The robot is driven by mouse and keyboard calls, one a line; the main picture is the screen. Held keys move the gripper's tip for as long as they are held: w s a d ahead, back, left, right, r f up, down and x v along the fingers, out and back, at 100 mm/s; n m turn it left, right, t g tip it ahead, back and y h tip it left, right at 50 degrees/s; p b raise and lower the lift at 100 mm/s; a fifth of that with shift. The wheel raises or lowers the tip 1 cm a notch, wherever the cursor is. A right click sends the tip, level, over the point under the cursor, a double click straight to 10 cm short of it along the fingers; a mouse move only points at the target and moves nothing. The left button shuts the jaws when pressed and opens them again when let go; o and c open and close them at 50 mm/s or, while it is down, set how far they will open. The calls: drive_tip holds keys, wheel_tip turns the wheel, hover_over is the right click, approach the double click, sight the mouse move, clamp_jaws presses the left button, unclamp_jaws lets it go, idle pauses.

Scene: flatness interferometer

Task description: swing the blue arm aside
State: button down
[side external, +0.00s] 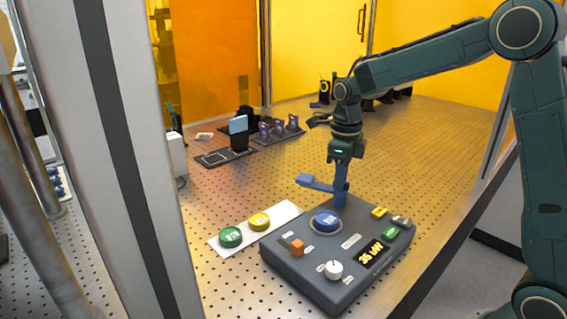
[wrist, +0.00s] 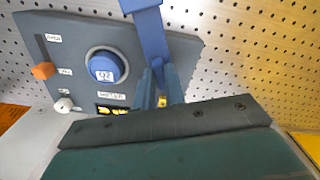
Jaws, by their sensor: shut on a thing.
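The blue arm (side external: 316,185) is a flat bar with a wider block at its left end, beside the back edge of the grey console (side external: 300,273). In the wrist view the blue arm (wrist: 152,36) runs from the top edge down to between my fingers. My gripper (side external: 341,186) points straight down at the console's back edge and is shut on the blue arm near its right end. The fingers also show in the wrist view (wrist: 161,82). The fingers and the dark gripper body hide the arm's near end and its pivot.
The console carries a round blue button (side external: 327,222), an orange slider (side external: 297,247), a white knob (side external: 333,269) and a lit display (side external: 372,254). A white plate (side external: 284,213) with green and yellow discs lies left. Optics stand farther back (side external: 280,131). The perforated table's right side is clear.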

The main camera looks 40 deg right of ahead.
drive_tip(key=shift+m, duration=1.6)
drive_tip(key=c, duration=1.5)
unclamp_jaws()
drive_tip(key=shift+o, duration=0.2)
wheel_tip(320, 180, up, 14)
